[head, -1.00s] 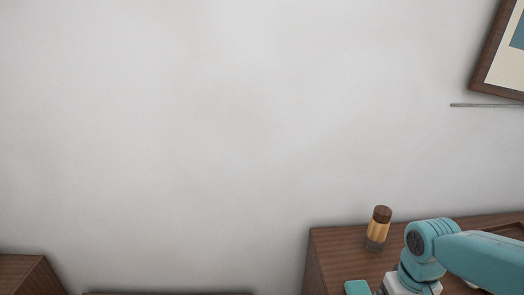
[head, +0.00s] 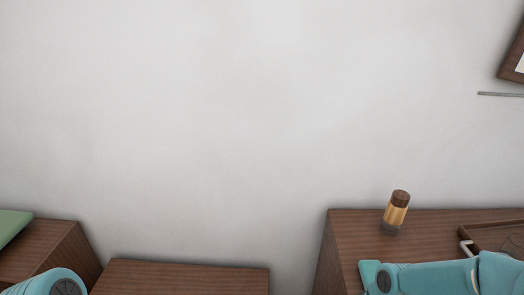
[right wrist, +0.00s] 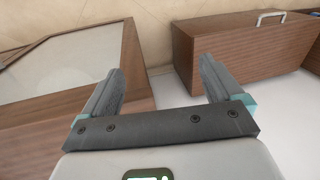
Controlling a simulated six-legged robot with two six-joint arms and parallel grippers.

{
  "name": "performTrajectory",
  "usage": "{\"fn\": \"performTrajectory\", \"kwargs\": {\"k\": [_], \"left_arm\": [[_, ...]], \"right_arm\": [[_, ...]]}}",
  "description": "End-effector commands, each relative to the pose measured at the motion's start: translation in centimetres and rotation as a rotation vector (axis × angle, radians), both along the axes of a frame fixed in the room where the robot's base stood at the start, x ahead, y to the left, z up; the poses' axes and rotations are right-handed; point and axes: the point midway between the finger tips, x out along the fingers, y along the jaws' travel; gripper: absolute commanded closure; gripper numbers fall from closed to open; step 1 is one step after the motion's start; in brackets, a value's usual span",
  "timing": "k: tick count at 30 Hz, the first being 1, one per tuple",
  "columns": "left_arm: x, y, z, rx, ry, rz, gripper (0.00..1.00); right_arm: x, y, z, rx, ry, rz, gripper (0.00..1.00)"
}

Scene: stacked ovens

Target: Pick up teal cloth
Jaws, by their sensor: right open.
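I cannot make out the teal cloth for certain in either view. My right gripper (right wrist: 160,78) is open in the right wrist view, with nothing between its two grey fingers. In the head view my right arm comes in at the lower right, over the right wooden cabinet (head: 345,245), and its gripper cannot be made out there. A teal part of my left arm shows at the lower left edge of the head view; my left gripper is out of view.
A brown-topped jar (head: 396,211) and a wooden tray (head: 497,237) stand on the right cabinet. A lower wooden top (head: 190,278) is in the middle. A green flat thing (head: 12,226) lies at left. The right wrist view shows a glass-panelled wooden unit (right wrist: 70,65) and a handled wooden box (right wrist: 245,50).

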Motion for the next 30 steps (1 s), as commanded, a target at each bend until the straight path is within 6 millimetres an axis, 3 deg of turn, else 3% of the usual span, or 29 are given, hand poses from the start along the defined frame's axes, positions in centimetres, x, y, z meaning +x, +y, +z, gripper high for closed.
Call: {"fn": "performTrajectory", "kwargs": {"k": [4, 6, 9, 12, 14, 20, 24, 25, 30], "left_arm": [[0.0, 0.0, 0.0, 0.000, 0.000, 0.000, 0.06], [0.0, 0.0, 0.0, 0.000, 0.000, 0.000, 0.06], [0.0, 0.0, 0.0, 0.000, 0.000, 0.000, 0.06], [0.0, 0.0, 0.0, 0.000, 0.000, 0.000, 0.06], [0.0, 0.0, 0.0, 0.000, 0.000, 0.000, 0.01], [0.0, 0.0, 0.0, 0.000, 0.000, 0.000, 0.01], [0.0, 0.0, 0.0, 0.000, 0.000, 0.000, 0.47], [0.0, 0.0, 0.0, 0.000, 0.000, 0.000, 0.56], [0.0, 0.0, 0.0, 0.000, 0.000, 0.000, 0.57]], "right_arm": [[-2.9, 5.2, -6.8, 0.090, 0.021, -0.010, 0.06], [-5.3, 7.9, -10.1, 0.129, 0.029, -0.035, 0.06], [-8.7, 10.5, -13.4, 0.152, 0.033, -0.077, 0.06], [-11.2, 11.7, -15.1, 0.153, 0.033, -0.107, 0.06], [-12.1, 12.0, -15.6, 0.149, 0.033, -0.118, 0.06], [-12.6, 12.2, -16.0, 0.145, 0.025, -0.128, 0.06], [-12.6, 12.1, -16.0, 0.145, 0.025, -0.128, 0.52], [-12.6, 12.1, -16.0, 0.145, 0.025, -0.128, 0.57], [-12.5, 12.1, -16.0, 0.145, 0.024, -0.128, 0.57]]}}
